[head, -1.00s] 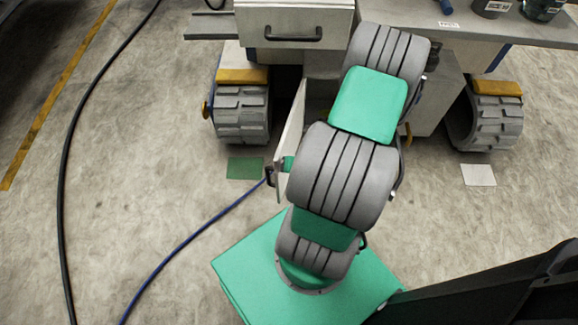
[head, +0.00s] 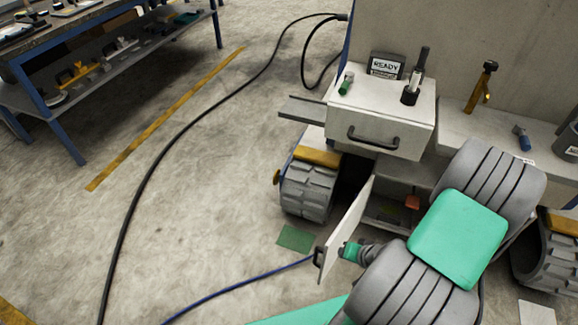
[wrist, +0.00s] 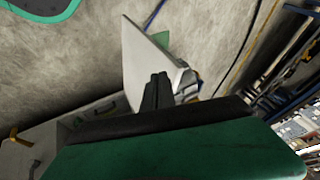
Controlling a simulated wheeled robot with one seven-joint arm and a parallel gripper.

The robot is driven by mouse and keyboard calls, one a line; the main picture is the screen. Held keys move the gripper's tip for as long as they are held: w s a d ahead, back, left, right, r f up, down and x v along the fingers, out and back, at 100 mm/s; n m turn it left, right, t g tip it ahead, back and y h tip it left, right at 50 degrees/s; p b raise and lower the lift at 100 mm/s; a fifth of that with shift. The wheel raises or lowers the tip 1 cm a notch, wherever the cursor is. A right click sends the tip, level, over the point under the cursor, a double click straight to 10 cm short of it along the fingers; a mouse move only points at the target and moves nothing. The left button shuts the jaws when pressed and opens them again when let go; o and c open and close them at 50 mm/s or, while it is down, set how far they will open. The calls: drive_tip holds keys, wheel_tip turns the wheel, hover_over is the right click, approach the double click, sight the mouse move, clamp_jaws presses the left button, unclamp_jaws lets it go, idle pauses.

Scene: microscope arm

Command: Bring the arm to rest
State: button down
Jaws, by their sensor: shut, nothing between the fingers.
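My gripper (wrist: 157,92) shows in the wrist view as two dark fingers, shut together and empty. Its tips are in front of the white open cabinet door (wrist: 148,62); I cannot tell whether they touch it. In the head view the same door (head: 346,228) stands swung open on the low cabinet. My arm (head: 458,238) is bent in front of the cabinet, and its teal and grey wrist part is close beside the door. The fingers are hidden in the head view.
A closed drawer unit (head: 385,115) above the door carries a READY display (head: 386,66), a green cylinder and a dark upright tool. A wheel (head: 308,188) is left of the door. A blue cable (head: 235,288) and a black hose (head: 160,160) cross the open floor at left.

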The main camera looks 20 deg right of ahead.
drive_tip(key=w+a+r+n+g+p, duration=0.2)
drive_tip(key=a+r+n+p, duration=0.3)
drive_tip(key=r, duration=1)
drive_tip(key=w+a+r+n+g+p, duration=0.1)
drive_tip(key=w+a+r+p, duration=0.15)
drive_tip(key=r+p, duration=0.85)
drive_tip(key=s+a+r, duration=0.2)
drive_tip(key=a+r, duration=0.1)
drive_tip(key=r, duration=0.7)
drive_tip(key=s+a+r+h+p, duration=0.1)
drive_tip(key=s+a+r, duration=0.1)
drive_tip(key=r, duration=0.9)
drive_tip(key=shift+a+r+g+h, duration=0.15)
drive_tip(key=shift+a+g+h, duration=0.15)
drive_tip(key=shift+a, duration=0.45)
